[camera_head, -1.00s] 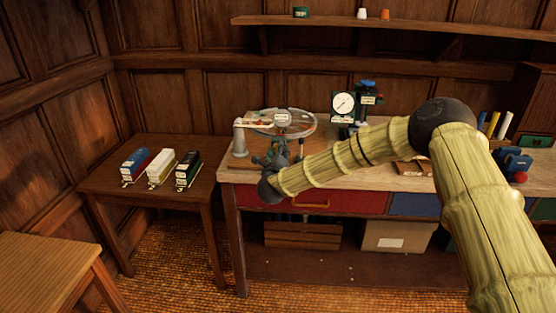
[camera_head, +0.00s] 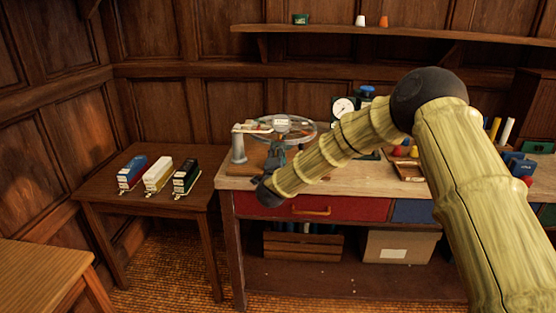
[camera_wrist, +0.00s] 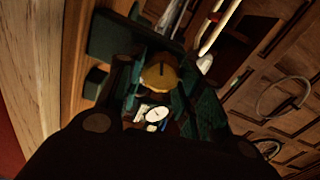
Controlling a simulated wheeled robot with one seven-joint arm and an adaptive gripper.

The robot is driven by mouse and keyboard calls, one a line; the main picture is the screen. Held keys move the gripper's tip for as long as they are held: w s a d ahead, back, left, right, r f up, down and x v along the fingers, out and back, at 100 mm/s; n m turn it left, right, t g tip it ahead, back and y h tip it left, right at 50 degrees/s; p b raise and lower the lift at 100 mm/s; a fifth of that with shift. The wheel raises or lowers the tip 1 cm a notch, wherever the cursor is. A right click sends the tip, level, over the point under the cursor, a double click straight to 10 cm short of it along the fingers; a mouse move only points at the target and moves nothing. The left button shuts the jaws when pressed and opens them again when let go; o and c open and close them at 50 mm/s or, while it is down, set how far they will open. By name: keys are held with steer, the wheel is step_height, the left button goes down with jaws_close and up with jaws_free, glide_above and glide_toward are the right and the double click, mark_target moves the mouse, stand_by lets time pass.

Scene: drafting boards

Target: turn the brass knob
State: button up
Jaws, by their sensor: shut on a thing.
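The brass knob (camera_wrist: 160,77) shows in the wrist view as a round golden cap with a dark line across it. It sits between the fingers of my gripper (camera_wrist: 158,92), which are shut on it. In the head view my gripper (camera_head: 276,152) is over the left part of the workbench, in front of the spoked wheel (camera_head: 298,127). The knob cannot be made out there, behind my gripper.
The workbench (camera_head: 335,180) has a red drawer below. A round white dial (camera_head: 342,107) stands behind my arm. Coloured balls and blue tools lie on the right.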

steer(key=n, duration=1.3)
steer(key=shift+a, duration=0.2)
stand_by(0.4)
steer(key=o, duration=1)
steer(key=shift+o, duration=0.2)
steer(key=shift+r, duration=0.1)
steer(key=shift+s, duration=0.1)
steer(key=s+a, duration=0.1)
steer(key=s, duration=1)
steer(key=shift+s, duration=0.4)
